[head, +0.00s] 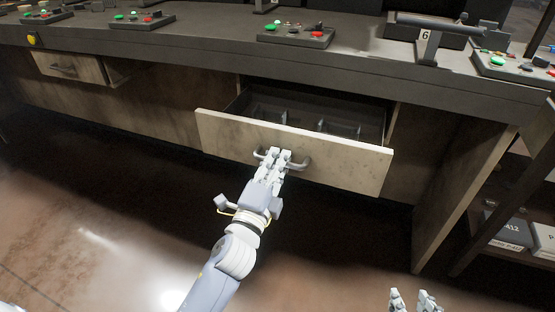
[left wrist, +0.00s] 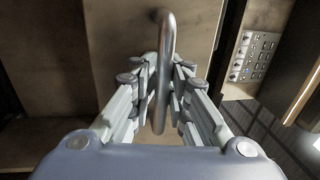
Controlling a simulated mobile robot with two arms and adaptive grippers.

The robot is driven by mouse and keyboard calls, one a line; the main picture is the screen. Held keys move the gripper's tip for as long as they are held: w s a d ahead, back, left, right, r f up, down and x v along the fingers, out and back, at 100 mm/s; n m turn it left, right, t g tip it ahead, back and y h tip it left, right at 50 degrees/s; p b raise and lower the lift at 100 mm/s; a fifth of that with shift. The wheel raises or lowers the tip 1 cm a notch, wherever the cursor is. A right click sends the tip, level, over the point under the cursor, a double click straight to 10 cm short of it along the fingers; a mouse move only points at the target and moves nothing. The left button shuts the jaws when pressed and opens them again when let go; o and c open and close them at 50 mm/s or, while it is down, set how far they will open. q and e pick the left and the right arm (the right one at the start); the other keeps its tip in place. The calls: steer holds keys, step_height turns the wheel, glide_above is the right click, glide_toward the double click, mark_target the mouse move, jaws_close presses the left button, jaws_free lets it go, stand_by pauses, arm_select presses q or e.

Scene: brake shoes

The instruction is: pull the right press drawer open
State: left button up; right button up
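The right press drawer (head: 330,158) stands partly open below the bench, its pale front well out and its dark inside with dividers showing. Its grey bow handle (head: 300,164) is on the front. My left gripper (head: 274,154) is at the handle, with its fingers close together around the bar. In the left wrist view the handle (left wrist: 165,35) runs between the two fingers, which look closed on it from both sides. My right gripper (head: 413,299) shows only its fingertips at the bottom edge, apart and with nothing visible between them.
The bench top (head: 200,40) carries several button panels (head: 296,36) and a stand marked 6 (head: 426,38). Another drawer (head: 68,68) is at the left. A shelf with labelled boxes (head: 505,230) stands at the right. The floor before the drawer is clear.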

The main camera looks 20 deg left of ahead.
stand_by(0.3)
arm_select(q)
steer(key=s+f, duration=0.2)
steer(key=s, duration=0.9)
steer(key=shift+s+a, duration=0.2)
steer(key=shift+s, duration=0.2)
